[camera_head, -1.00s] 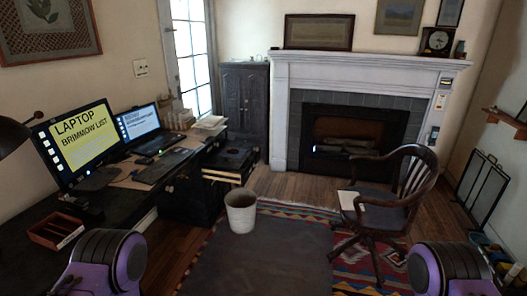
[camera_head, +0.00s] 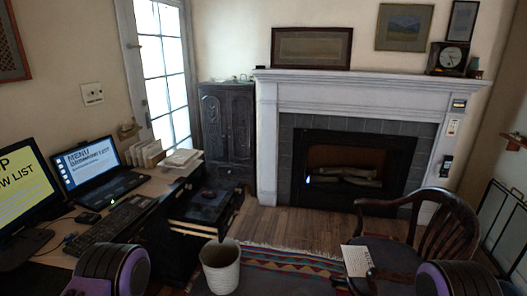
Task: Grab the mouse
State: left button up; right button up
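A small dark object (camera_head: 88,217), which looks like the mouse, lies on the desk (camera_head: 150,187) in front of the open laptop (camera_head: 92,172). It sits just beyond a dark keyboard (camera_head: 110,228). It is small and dim, so its details are hard to tell. Purple and black parts of my two arms show at the bottom left and bottom right. Neither of my grippers is in view.
A monitor (camera_head: 22,195) stands at the left edge. Papers and books (camera_head: 182,158) lie at the desk's far end. A white bin (camera_head: 220,267) stands on the floor beside the dark drawers. A wooden chair (camera_head: 447,225) is at the right, before the fireplace (camera_head: 350,172).

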aim_at(210, 195)
jog(key=i, duration=3.55)
jog(key=u, duration=1.1)
